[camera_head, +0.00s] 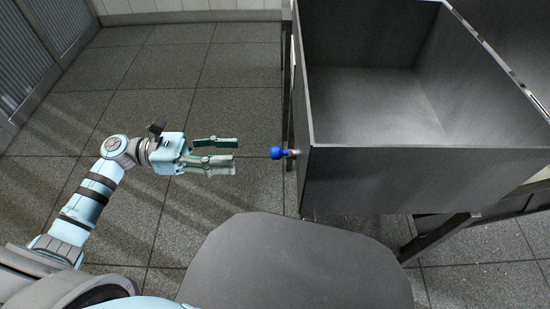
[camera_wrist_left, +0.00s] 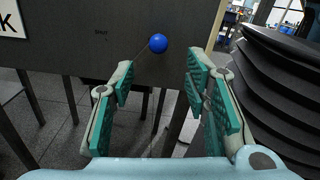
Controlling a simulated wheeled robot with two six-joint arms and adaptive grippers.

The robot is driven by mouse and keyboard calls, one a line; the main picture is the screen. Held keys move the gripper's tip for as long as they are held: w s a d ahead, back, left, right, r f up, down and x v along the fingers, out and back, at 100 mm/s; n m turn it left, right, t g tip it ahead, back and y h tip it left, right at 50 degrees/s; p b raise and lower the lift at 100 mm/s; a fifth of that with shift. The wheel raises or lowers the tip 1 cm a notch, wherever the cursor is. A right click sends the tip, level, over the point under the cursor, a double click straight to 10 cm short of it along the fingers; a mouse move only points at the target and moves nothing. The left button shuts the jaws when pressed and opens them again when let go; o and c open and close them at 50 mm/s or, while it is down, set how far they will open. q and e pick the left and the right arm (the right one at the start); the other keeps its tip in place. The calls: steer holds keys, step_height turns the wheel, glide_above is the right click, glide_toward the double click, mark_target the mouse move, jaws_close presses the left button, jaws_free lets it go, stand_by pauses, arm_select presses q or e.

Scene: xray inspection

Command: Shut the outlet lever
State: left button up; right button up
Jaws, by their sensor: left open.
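The outlet lever shows as a blue ball knob (camera_head: 277,153) on a short stub at the left side of a dark grey metal bin (camera_head: 400,181). In the left wrist view the blue knob (camera_wrist_left: 158,43) stands out from the dark wall, above and between the fingers. My left gripper (camera_head: 236,156) is open and empty, to the left of the knob, with its fingers pointing at it and a gap between. In the left wrist view the green-padded fingers (camera_wrist_left: 160,85) are spread apart. My right gripper is not in view.
The bin stands on dark legs (camera_head: 440,237) over a tiled floor (camera_head: 240,75). A panel with a sign (camera_wrist_left: 10,20) shows at the left of the wrist view. Dark stacked curved shapes (camera_wrist_left: 285,90) stand at its right. The floor around my left arm is clear.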

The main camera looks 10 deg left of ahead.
mark_target(276, 154)
arm_select(q)
steer(key=x, duration=1.1)
steer(key=shift+a+r, duration=0.1)
jaws_close()
